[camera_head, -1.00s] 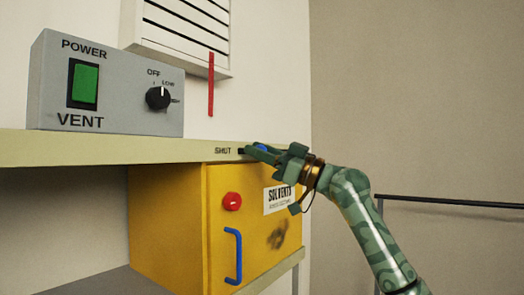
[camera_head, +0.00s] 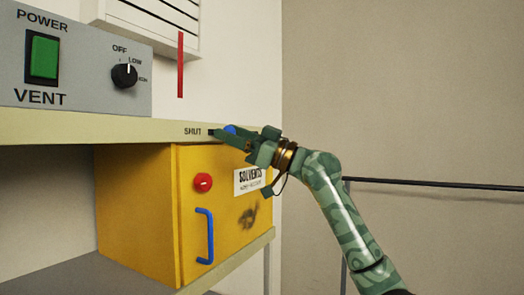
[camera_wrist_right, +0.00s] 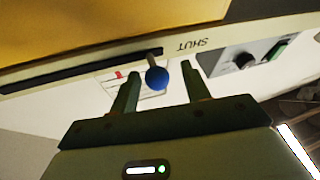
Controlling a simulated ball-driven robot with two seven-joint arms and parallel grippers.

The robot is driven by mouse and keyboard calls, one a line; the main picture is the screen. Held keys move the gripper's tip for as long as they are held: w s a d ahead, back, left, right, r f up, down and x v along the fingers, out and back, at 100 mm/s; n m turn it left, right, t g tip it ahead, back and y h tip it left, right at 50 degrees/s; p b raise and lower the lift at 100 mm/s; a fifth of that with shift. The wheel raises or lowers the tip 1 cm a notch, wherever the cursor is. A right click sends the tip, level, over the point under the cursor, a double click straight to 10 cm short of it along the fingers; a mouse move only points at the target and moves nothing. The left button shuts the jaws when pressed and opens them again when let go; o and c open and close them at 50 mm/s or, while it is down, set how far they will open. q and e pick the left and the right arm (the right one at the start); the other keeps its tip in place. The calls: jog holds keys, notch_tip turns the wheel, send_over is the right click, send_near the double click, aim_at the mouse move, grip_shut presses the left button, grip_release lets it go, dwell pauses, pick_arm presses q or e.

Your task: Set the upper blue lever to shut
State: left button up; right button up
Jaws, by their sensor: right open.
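The upper blue lever has a round blue knob (camera_head: 230,129) on the shelf's front edge, just right of the word SHUT. In the right wrist view its knob (camera_wrist_right: 157,78) and short stem stand at the SHUT end of a long dark slot (camera_wrist_right: 80,74). My right gripper (camera_head: 240,138) is at the shelf edge and partly covers the lever in the head view. In the wrist view its open fingers (camera_wrist_right: 160,70) stand on either side of the knob, with visible gaps. My left gripper is not in view.
Below the shelf (camera_head: 90,127) is a yellow solvents cabinet (camera_head: 140,200) with a red button (camera_head: 203,183) and blue handle (camera_head: 206,236). A grey vent control box (camera_head: 85,75) stands on the shelf. A dark rail (camera_head: 430,184) runs along the right.

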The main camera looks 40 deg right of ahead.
jog(key=b+v, duration=0.7)
jog(key=v, duration=0.8)
jog(key=shift+a, duration=0.2)
